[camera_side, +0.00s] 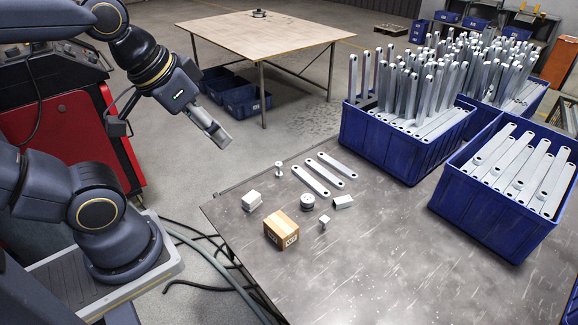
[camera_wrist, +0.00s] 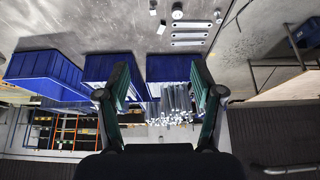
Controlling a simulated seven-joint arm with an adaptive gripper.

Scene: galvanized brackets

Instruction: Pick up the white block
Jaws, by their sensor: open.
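A small whitish block (camera_side: 251,201) sits on the dark metal table (camera_side: 400,260), left of the wooden box. A second small pale grey block (camera_side: 343,202) lies to the right of the round grey part; I cannot tell for sure which of the two is the white block. My gripper (camera_side: 220,137) is raised to the upper left, clear of the table and apart from both blocks. In the wrist view my gripper (camera_wrist: 160,82) has its fingers spread wide with nothing held between them.
A wooden box (camera_side: 281,229), a round grey part (camera_side: 307,201), a small bolt-like part (camera_side: 278,170), a small cube-like part (camera_side: 324,223) and flat metal links (camera_side: 330,165) lie nearby. Blue crates (camera_side: 380,150) of metal brackets stand at the right. The table's front is clear.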

